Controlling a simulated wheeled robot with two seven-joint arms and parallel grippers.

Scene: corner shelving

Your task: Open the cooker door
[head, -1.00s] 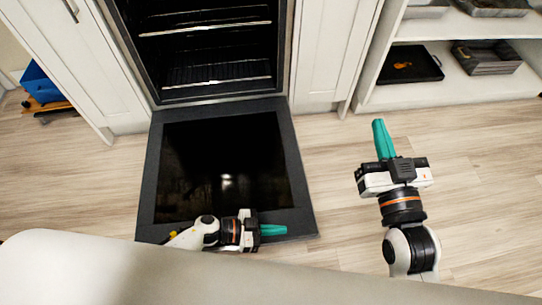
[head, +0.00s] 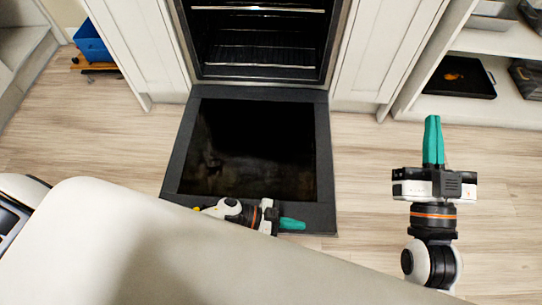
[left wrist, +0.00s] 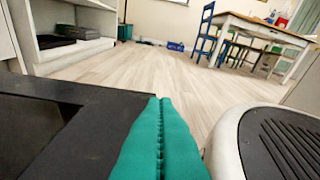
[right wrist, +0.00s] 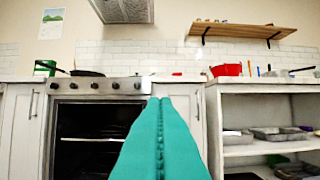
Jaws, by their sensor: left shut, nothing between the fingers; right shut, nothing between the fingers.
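The cooker door (head: 322,165) is folded down flat, with its dark glass facing up, in front of the open oven cavity (head: 262,40) and its wire racks. It also shows at the left in the left wrist view (left wrist: 95,105). My left gripper (head: 291,224) is shut and empty, over the door's outer edge near its right corner. My right gripper (head: 433,140) is shut and empty, over the floor to the right of the door. The right wrist view shows the cooker's front with knobs (right wrist: 100,86) and the open cavity (right wrist: 90,135).
White cabinets (head: 385,50) flank the cooker. An open shelf unit (head: 510,110) at the right holds a black tray (head: 460,77). A blue bin (head: 92,40) stands at the left. A table (left wrist: 262,27) and chairs are in the left wrist view. Floor at the right is clear.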

